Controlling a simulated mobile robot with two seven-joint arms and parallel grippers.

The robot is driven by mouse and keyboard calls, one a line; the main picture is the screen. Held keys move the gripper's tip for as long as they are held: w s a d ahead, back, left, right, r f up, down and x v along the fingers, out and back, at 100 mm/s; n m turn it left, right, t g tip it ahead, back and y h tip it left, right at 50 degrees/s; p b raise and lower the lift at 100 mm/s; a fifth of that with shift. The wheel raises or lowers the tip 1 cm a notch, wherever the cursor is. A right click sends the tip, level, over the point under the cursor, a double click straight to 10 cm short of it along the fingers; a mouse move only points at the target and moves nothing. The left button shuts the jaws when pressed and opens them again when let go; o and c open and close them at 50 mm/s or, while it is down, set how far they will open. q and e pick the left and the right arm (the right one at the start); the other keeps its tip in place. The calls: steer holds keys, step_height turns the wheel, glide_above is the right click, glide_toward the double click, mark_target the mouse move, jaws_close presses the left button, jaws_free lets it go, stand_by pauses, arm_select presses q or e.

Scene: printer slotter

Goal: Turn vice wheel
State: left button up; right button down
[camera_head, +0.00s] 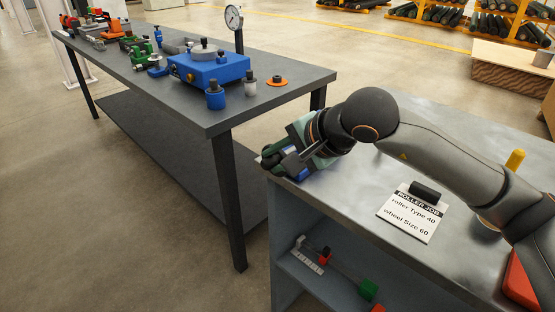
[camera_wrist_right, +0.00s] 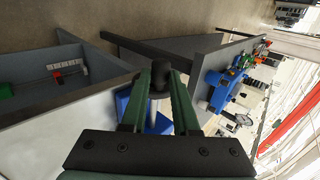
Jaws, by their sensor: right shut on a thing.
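My right gripper (camera_head: 280,158) reaches in from the right to the near left corner of the grey cabinet top. It also shows in the right wrist view (camera_wrist_right: 160,88), where its two green fingers are closed around a dark knob-like part (camera_wrist_right: 160,76), seemingly the handle of the vice wheel. Blue parts, probably the vice (camera_wrist_right: 158,124), show behind and between the fingers. In the head view my gripper hides most of the vice and wheel; only a little blue (camera_head: 303,175) shows beneath it. The wheel's angle cannot be told. My left gripper is not in view.
A card reading "ROLLER JOB" (camera_head: 408,214) lies on the cabinet top (camera_head: 350,195), with a dark roller (camera_head: 425,192) at its upper edge. A red item (camera_head: 520,283) is at the right. A long dark table (camera_head: 290,75) with a blue device (camera_head: 208,68) stands across a gap.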

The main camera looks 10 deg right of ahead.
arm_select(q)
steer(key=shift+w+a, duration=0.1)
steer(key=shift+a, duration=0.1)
arm_select(e)
steer(key=c, duration=0.7)
jaws_free()
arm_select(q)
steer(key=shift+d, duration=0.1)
arm_select(e)
steer(key=shift+r, duration=0.1)
steer(key=shift+s+d+r, duration=0.2)
steer(key=shift+s+r, duration=0.05)
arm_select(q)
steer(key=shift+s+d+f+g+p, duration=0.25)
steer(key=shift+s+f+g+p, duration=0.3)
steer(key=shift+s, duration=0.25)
arm_select(e)
steer(key=v, duration=1.1)
steer(key=shift+s+d+r, duration=0.1)
steer(key=shift+s+r, duration=0.1)
